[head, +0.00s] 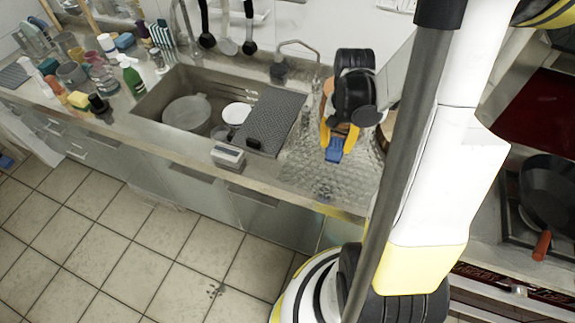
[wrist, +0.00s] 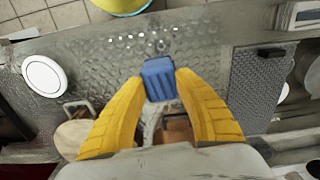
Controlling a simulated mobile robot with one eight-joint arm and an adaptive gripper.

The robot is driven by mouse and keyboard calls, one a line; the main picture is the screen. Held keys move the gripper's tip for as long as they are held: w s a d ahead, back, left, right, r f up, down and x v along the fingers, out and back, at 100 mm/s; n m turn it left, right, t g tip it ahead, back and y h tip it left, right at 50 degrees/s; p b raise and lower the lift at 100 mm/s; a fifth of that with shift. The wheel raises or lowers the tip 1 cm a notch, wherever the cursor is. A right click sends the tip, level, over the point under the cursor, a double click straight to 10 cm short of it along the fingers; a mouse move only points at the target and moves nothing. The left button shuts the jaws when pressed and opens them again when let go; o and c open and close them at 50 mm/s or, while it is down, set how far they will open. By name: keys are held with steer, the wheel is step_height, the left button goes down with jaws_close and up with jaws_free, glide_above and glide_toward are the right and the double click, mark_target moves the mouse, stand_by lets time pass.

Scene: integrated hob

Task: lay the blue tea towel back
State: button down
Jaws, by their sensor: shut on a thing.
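My gripper (head: 339,139) has yellow fingers and is over the ribbed metal drainboard to the right of the sink. It is shut on the blue tea towel (head: 334,153), which looks like a small, compact blue bundle. In the wrist view the towel (wrist: 158,79) is pinched between the two fingertips (wrist: 161,82), with the dimpled metal surface (wrist: 110,52) behind it. I cannot tell how far the towel is above that surface.
The sink (head: 155,105) holds a pot (head: 187,113) and a white dish (head: 237,112). A dark grey mat (head: 270,115) lies across its right side. A white device (head: 228,156) sits at the front edge. A pan (head: 550,185) stands on the hob at right. Bottles crowd the left counter.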

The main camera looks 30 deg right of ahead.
steer(key=shift+a, duration=0.1)
steer(key=w+a+f+b, duration=0.1)
steer(key=w+a+f, duration=0.1)
steer(key=w, duration=0.1)
steer(key=w+a+f+b, duration=0.2)
steer(key=w, duration=0.1)
steer(key=w+a+f+b, duration=0.1)
steer(key=w+a+f, duration=0.1)
steer(key=w+f, duration=0.1)
steer(key=shift+w+a+f+b, duration=0.1)
steer(key=shift+a+b, duration=0.2)
steer(key=shift+a, duration=0.1)
step_height(320, 180, down, 3)
steer(key=shift+w+r+b, duration=0.15)
steer(key=shift+r+b, duration=0.05)
steer(key=shift+b, duration=0.55)
steer(key=shift+f, duration=0.4)
steer(key=shift+f+b, duration=0.2)
steer(key=shift+b, duration=0.15)
steer(key=c, duration=1)
jaws_free()
steer(key=shift+o, duration=0.2)
steer(key=shift+r, duration=0.1)
